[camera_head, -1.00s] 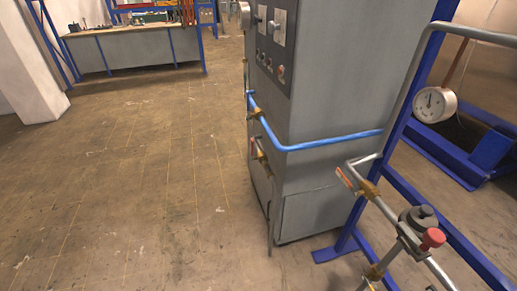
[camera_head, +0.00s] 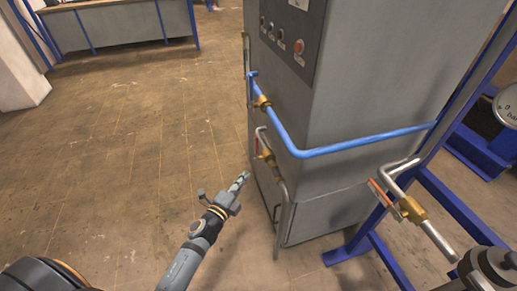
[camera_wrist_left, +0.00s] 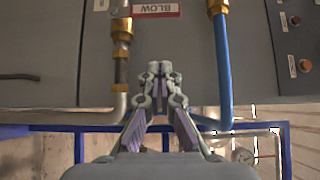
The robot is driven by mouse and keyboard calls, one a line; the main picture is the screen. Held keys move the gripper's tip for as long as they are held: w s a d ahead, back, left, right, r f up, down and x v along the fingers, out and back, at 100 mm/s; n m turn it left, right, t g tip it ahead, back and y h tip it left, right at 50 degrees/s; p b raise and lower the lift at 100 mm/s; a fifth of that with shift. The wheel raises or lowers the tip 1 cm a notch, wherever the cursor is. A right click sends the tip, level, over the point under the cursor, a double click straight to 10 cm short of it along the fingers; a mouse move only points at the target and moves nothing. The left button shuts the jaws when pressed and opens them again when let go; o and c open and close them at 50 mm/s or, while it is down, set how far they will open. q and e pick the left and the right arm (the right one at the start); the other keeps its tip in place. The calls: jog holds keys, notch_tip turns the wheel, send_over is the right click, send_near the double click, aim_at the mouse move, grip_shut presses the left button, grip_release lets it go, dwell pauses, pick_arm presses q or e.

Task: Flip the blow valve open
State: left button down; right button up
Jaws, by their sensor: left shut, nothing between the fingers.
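My left gripper (camera_head: 243,177) is in front of the grey cabinet, to the left of its pipes in the head view. It is shut and empty, with its fingertips together in the left wrist view (camera_wrist_left: 160,68). I cannot tell which valve the label marks. The right gripper is not in view.
The blue pipe (camera_head: 350,143) wraps around the cabinet (camera_head: 355,80). Another brass valve (camera_head: 412,210) with a red handle is at the right, near a blue frame (camera_head: 455,210). Open floor (camera_head: 120,160) lies to the left, with a workbench (camera_head: 120,28) behind.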

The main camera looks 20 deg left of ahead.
pick_arm(q)
send_near(256, 149)
jog(key=w+d+r, duration=0.2)
jog(key=w+d, duration=0.2)
jog(key=d, duration=0.1)
jog(key=w+a, duration=0.2)
jog(key=shift+w+a+f, duration=0.25)
jog(key=shift+a, duration=0.05)
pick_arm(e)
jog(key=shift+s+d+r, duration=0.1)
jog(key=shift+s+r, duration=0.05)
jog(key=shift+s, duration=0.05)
